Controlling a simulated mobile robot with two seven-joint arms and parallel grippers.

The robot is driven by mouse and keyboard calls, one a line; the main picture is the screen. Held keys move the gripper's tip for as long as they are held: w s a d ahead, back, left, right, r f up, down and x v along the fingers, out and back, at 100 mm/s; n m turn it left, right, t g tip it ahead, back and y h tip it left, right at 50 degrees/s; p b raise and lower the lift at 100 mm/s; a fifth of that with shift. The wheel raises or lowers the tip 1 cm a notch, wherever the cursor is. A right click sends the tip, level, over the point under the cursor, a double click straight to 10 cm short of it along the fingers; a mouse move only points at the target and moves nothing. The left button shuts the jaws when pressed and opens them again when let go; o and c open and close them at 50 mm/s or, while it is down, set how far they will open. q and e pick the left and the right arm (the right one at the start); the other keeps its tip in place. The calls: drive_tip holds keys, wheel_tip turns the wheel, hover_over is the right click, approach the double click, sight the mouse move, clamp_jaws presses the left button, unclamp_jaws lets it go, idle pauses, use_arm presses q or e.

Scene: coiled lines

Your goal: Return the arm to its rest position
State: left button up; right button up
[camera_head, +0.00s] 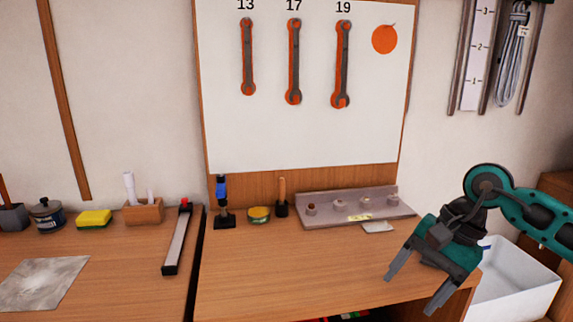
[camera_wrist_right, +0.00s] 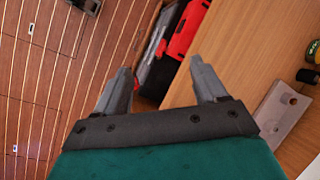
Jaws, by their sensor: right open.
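My right gripper (camera_head: 410,290) is at the right of the head view, over the front right edge of the workbench, with its fingers spread and nothing between them. In the right wrist view my right gripper (camera_wrist_right: 164,78) also shows two parted grey fingers with an empty gap. Below it lie the bench edge and an open drawer or shelf space (camera_wrist_right: 160,60) holding red and black items. The coiled line (camera_head: 513,55) hangs on the rack at the upper right, far above the gripper. My left gripper is not in view.
The workbench (camera_head: 290,265) is mostly bare in front. A grey metal rail (camera_head: 345,205) and small tools stand along its back. A white bin (camera_head: 515,285) is right of the gripper. Wrenches hang on the white board (camera_head: 300,140). A level-like bar (camera_head: 178,240) lies left.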

drive_tip(key=s+a+r+m+t+y, duration=0.1)
drive_tip(key=s+a+m+y, duration=0.1)
drive_tip(key=a+m+y, duration=0.6)
drive_tip(key=s+a+m+t+y, duration=0.15)
drive_tip(key=a+m+y, duration=0.4)
drive_tip(key=a, duration=0.55)
drive_tip(key=d+f+m+t+h, duration=0.3)
drive_tip(key=f+m+t, duration=0.15)
drive_tip(key=m, duration=0.65)
drive_tip(key=w+d+f+m+t+h, duration=0.1)
drive_tip(key=d+f+m+t+h, duration=0.25)
drive_tip(key=m, duration=0.75)
drive_tip(key=d+f+m+t+h, duration=0.1)
drive_tip(key=f+m+t+h, duration=0.4)
drive_tip(key=m, duration=0.6)
drive_tip(key=s+d+f+m+g+h, duration=0.2)
drive_tip(key=s+f+m, duration=0.3)
drive_tip(key=f+m, duration=0.1)
drive_tip(key=s+d+f+m+g+h, duration=0.2)
drive_tip(key=s+f+m+g, duration=0.1)
drive_tip(key=s+f+m, duration=0.3)
wheel_tip(320, 180, down, 3)
drive_tip(key=shift+s+d+r+m+h+p, duration=0.2)
drive_tip(key=shift+s+d+m+h+p, duration=0.15)
drive_tip(key=shift+m, duration=0.4)
